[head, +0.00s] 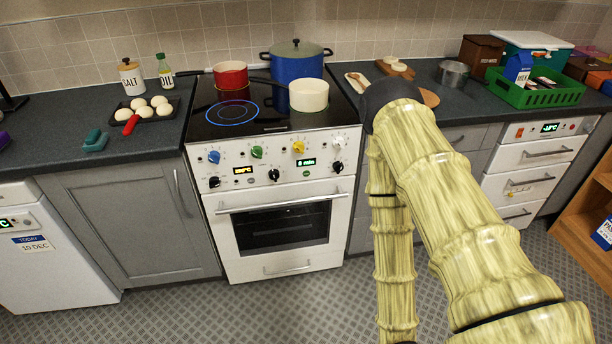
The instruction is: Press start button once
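A white stove (280,215) stands left of centre, with several coloured knobs and two lit displays on its front panel. One display (243,170) is orange and the other (306,163) is green. A small round greenish button (306,173) sits under the green display, and a similar one (251,181) sits near the orange display. Their labels are too small to read, so I cannot tell which is the start button. My bamboo-patterned arm rises at the right and folds back down. My gripper is not visible.
Pots (297,62) stand on the stove top, where a blue ring (232,112) glows. A black tray (163,110) of eggs lies on the left counter. A green crate (535,95) stands on the right counter. The patterned floor (220,315) before the stove is clear.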

